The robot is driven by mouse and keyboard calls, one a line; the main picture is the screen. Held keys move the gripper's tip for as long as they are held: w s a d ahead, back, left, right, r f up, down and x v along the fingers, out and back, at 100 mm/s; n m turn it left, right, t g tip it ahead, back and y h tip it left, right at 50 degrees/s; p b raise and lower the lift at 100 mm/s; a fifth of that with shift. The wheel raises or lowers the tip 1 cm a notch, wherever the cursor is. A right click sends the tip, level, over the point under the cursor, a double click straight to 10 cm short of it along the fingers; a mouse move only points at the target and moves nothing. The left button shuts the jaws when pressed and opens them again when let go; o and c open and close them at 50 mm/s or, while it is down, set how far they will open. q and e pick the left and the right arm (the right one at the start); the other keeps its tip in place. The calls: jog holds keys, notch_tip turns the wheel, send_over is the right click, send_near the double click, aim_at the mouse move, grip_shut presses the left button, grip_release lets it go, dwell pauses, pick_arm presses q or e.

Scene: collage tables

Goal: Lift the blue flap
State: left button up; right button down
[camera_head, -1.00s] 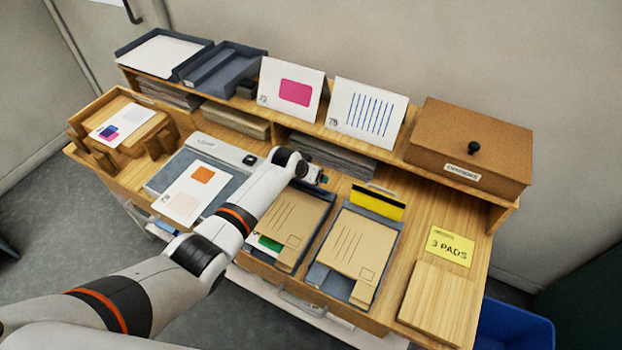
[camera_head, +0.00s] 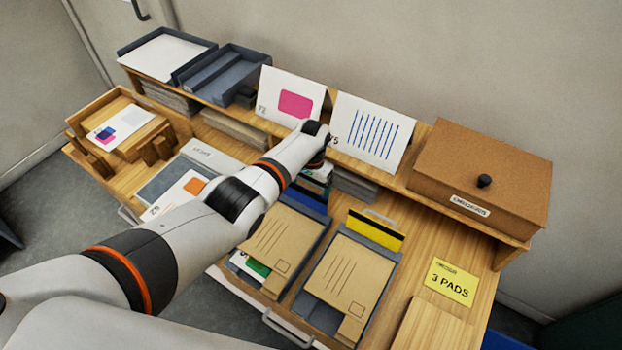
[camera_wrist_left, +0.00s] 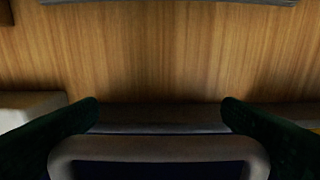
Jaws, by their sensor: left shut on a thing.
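The blue flap (camera_head: 306,198) stands raised at the back end of the left envelope tray (camera_head: 322,238), partly hidden by my left arm. My left gripper (camera_head: 316,175) is at the flap's top edge, its fingers mostly hidden there. In the left wrist view my left gripper (camera_wrist_left: 160,108) has a dark finger on each side of a grey bar-like handle (camera_wrist_left: 160,148), with the dark blue flap (camera_wrist_left: 160,171) below it. The gripper is shut on the flap by this handle. My right gripper is out of view.
A tray with a raised yellow flap (camera_head: 375,230) stands to the right, a brown envelope (camera_head: 346,277) on it. Behind are a shelf with two picture cards (camera_head: 372,133) and a brown lidded box (camera_head: 480,180). A yellow note (camera_head: 451,282) lies at right.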

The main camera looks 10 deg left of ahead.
pick_arm(q)
jog(key=shift+d+f, duration=0.15)
jog(key=shift+d, duration=0.05)
dwell(0.3)
jog(key=o, duration=1.1)
notch_tip(320, 180, up, 12)
jog(key=w+p, duration=0.1)
jog(key=shift+d+p, duration=0.15)
jog(key=shift+p, duration=0.25)
